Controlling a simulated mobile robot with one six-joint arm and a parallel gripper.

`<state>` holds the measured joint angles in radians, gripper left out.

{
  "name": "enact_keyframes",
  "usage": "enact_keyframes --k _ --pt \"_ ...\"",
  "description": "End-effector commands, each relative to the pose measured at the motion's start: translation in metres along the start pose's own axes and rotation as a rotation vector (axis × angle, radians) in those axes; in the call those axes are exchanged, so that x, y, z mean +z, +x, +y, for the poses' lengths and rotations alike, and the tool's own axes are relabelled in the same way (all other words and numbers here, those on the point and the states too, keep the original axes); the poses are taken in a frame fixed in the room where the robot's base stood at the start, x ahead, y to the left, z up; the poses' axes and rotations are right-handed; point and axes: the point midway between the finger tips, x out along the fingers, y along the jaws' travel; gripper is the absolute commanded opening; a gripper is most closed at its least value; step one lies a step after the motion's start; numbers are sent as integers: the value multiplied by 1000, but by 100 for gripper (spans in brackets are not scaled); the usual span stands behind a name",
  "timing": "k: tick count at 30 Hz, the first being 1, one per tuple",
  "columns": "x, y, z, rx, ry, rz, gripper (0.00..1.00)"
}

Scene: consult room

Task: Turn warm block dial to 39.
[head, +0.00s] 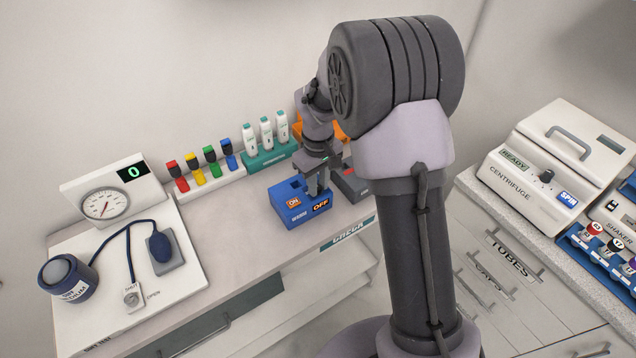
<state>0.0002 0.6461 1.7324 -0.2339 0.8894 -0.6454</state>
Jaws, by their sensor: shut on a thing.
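A small blue box (288,209) stands on the counter near the middle, with ON and OFF labels and a small front label that looks like WARM. I take it to be the warm block. My gripper (314,190) points down at its top, near the OFF label. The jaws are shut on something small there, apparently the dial. The fingers hide the dial, and I cannot read its setting. A dark grey box (353,189) sits close behind and to the right of my gripper.
An orange object (338,132) is partly hidden by my arm. A pressure gauge (104,203) is at left, a centrifuge (520,192) at right.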

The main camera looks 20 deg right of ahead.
Motion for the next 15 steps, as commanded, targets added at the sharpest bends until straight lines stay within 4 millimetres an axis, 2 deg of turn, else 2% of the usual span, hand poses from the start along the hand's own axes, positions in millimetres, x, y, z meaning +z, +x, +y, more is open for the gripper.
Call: enact_keyframes --k 15 --pt "-1 0 0 1 486 3 0"
